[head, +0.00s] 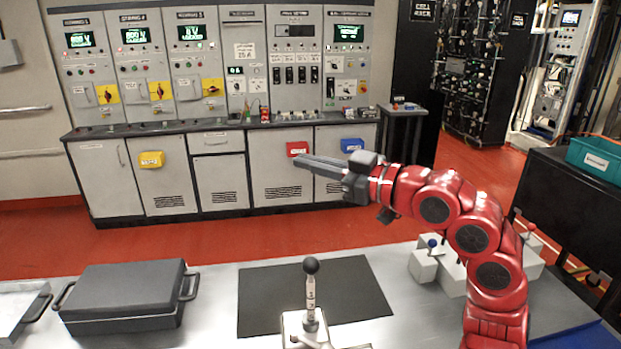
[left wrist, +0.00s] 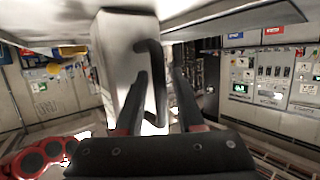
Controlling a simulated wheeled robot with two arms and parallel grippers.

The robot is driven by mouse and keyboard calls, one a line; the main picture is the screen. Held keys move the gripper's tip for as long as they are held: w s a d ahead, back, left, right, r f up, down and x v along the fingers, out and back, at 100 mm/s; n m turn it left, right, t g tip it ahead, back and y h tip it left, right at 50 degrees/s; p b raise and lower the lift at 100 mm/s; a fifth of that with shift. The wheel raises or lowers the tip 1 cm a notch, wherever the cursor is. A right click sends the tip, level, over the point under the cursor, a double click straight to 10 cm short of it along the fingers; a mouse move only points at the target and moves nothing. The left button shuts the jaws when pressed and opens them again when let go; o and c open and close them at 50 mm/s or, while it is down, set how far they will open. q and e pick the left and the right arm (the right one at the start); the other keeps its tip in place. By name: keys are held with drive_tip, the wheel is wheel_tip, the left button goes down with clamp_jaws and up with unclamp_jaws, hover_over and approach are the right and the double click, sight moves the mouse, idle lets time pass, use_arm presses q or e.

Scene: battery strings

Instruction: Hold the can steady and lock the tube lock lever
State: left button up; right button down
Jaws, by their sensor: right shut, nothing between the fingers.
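A small upright device with a black ball knob (head: 311,266) on a pale ringed stem stands at the front of the table, partly cut off below. I cannot tell whether it is the tube lock lever. No can is clearly recognisable. My right gripper (head: 298,162) is shut and empty, pointing left in the air beyond the mat, well clear of the knob. My left gripper is outside the head view. In the left wrist view my left gripper (left wrist: 160,78) is open, with a dark bent handle (left wrist: 152,65) of a silver case (left wrist: 118,50) showing beyond its fingers; contact is unclear.
A black mat (head: 262,300) lies on the metal table (head: 225,285). A dark grey case (head: 120,292) and a silver case (head: 15,300) stand at left. White blocks (head: 425,265) with blue and red knobs sit behind my right arm. Control cabinets (head: 220,180) line the far wall.

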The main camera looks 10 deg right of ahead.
use_arm(q)
drive_tip(key=shift+o, duration=0.9)
drive_tip(key=shift+a+r, duration=0.1)
